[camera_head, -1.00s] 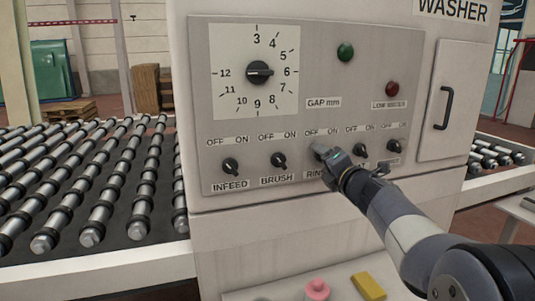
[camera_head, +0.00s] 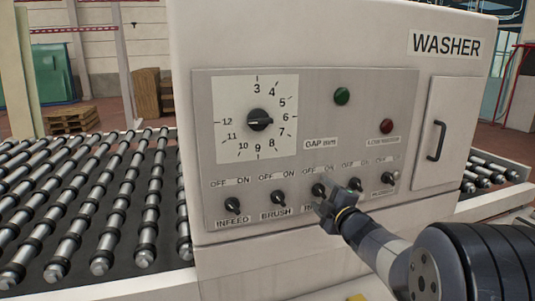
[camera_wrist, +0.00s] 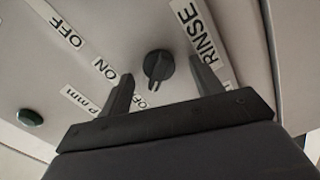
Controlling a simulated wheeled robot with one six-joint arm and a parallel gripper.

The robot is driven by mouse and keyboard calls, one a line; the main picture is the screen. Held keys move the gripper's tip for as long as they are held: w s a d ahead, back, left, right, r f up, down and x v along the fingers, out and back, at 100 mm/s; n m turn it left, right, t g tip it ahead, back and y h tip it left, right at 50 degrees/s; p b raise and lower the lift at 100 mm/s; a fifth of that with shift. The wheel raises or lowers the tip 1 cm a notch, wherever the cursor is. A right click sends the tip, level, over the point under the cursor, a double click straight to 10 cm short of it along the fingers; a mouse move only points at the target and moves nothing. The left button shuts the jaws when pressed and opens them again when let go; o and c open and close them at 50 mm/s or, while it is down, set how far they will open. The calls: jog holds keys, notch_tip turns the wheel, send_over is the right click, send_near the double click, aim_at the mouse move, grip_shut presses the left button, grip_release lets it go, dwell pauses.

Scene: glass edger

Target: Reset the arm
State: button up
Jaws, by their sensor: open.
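My gripper (camera_head: 326,207) is in front of the lower part of the washer's control panel (camera_head: 320,100). In the wrist view its two fingers (camera_wrist: 165,88) are apart, with nothing held between them. The black rinse knob (camera_head: 319,190) shows just above the gripper, and in the wrist view the knob (camera_wrist: 158,66) lies beyond the fingertips, apart from them. My gripper and forearm partly cover the RINSE label in the head view; it reads clearly in the wrist view.
The infeed knob (camera_head: 232,205) and brush knob (camera_head: 278,197) are left of my gripper. The gap dial (camera_head: 260,120), green button (camera_head: 342,96) and red light (camera_head: 386,127) are above. Roller conveyors (camera_head: 100,215) flank the washer. A door handle (camera_head: 437,140) sticks out at right.

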jog(key=shift+r+m+p, duration=0.15)
jog(key=shift+m+p, duration=0.7)
jog(key=shift+p, duration=0.45)
jog(key=shift+r+m+p, duration=0.15)
jog(key=shift+m+p, duration=0.7)
jog(key=shift+p, duration=0.4)
jog(key=v, duration=0.1)
jog(key=b+v, duration=0.1)
jog(key=v, duration=0.3)
jog(key=shift+d+f+b, duration=0.1)
jog(key=shift+f+b, duration=0.2)
jog(key=shift+b, duration=0.1)
jog(key=shift+s+d, duration=0.2)
jog(key=shift+s, duration=0.45)
jog(key=shift+a, duration=0.1)
